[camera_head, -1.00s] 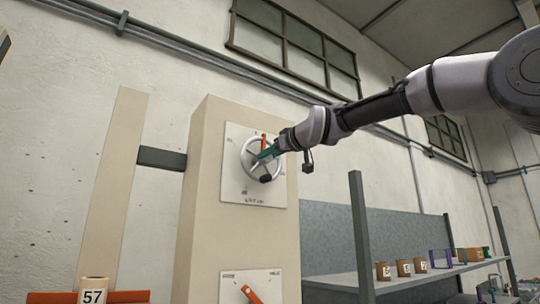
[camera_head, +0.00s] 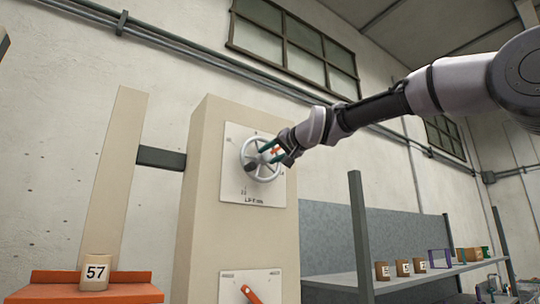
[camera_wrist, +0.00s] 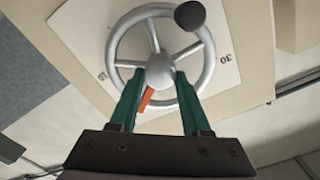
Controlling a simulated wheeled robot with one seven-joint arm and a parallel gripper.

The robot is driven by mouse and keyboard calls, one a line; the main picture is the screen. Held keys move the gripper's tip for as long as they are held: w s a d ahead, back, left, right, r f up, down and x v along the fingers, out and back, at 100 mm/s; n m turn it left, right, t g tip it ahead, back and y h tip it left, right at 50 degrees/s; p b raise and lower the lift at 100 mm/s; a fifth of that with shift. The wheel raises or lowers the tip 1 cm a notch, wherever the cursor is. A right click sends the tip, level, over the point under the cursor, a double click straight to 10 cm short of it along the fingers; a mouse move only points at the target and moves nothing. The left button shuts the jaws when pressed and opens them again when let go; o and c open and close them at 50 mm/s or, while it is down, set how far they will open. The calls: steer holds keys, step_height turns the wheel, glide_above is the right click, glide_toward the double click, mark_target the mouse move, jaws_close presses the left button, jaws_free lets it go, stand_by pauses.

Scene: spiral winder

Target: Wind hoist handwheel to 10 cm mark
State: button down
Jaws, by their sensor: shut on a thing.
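The silver handwheel (camera_head: 247,150) is on a white panel (camera_head: 234,190) on the beige column. Its black knob (camera_head: 251,167) is at the lower left of the rim; the knob also shows at the top of the wrist view (camera_wrist: 190,15). My gripper (camera_head: 266,154) reaches in from the right, its green fingers on either side of the hub (camera_wrist: 160,72), shut on the handwheel. A red pointer (camera_wrist: 146,98) shows between the fingers. Marks 15 (camera_wrist: 102,76) and 30 (camera_wrist: 226,57) are readable; other marks are hidden or too small.
A second panel (camera_head: 232,287) with a red lever (camera_head: 251,294) is lower on the column. A shelf (camera_head: 400,283) with several small cups and blocks stands at the right. A dark bracket (camera_head: 161,158) joins the column to a tall beige board (camera_head: 120,180).

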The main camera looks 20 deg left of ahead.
steer(key=m, duration=0.4)
steer(key=shift+f+m, duration=0.15)
steer(key=shift+m, duration=0.15)
steer(key=m, duration=0.4)
steer(key=shift+w+m, duration=0.1)
steer(key=shift+m, duration=0.2)
steer(key=shift+f, duration=0.1)
steer(key=shift+c, duration=1.8)
jaws_free()
steer(key=shift+d, duration=0.15)
steer(key=v, duration=1)
steer(key=shift+s+d, duration=0.25)
